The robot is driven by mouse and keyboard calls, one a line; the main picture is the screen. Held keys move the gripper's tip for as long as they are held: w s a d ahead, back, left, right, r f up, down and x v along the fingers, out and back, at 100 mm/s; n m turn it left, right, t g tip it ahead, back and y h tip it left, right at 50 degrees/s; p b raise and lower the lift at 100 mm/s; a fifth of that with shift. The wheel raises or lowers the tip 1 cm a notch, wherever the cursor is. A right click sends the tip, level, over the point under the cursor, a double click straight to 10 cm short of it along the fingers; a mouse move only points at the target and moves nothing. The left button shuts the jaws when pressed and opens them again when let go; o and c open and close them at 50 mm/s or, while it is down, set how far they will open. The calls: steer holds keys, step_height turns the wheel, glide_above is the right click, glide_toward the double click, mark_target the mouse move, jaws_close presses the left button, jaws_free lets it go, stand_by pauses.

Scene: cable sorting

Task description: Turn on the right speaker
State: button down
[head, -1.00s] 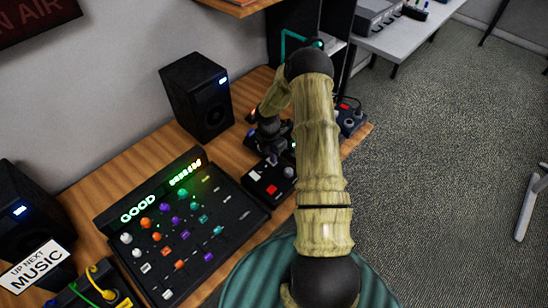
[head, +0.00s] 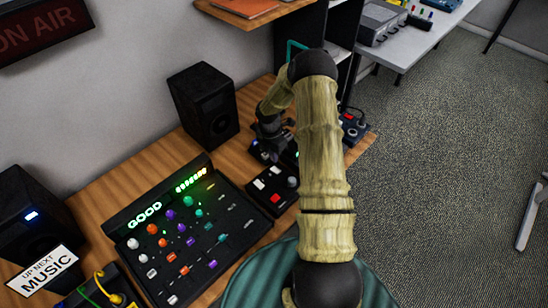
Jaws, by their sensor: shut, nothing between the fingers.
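The right speaker (head: 205,105) is a black box standing on the wooden desk against the wall. No light shows on its front. The left speaker (head: 34,222) stands at the left edge of the view with a small blue-white light lit on its front. My gripper (head: 270,152) is dark and shut, with nothing held. It is low over the desk, to the right of the right speaker and apart from it, just behind a small black button box (head: 270,199). My arm hides part of the area to its right, and the fingertips are hard to make out.
A mixing console (head: 190,235) with coloured knobs and a green "GOOD" display fills the desk's front. An "UP NEXT MUSIC" sign (head: 44,270) stands at lower left. A small blue device (head: 352,128) sits near the desk's right edge. A shelf (head: 250,8) hangs above.

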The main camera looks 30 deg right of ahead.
mark_target(274, 169)
step_height(274, 169, up, 10)
steer(key=b, duration=0.1)
steer(key=shift+w+f+b, duration=0.25)
steer(key=shift+w+b, duration=0.1)
steer(key=shift+b, duration=0.05)
steer(key=shift+f+b, duration=0.15)
steer(key=shift+b, duration=0.35)
steer(key=s+b, duration=0.1)
steer(key=b, duration=0.3)
steer(key=shift+s+b, duration=0.1)
steer(key=shift+b, duration=0.25)
steer(key=shift+d+r, duration=0.1)
steer(key=shift+r, duration=0.1)
steer(key=shift+f, duration=0.1)
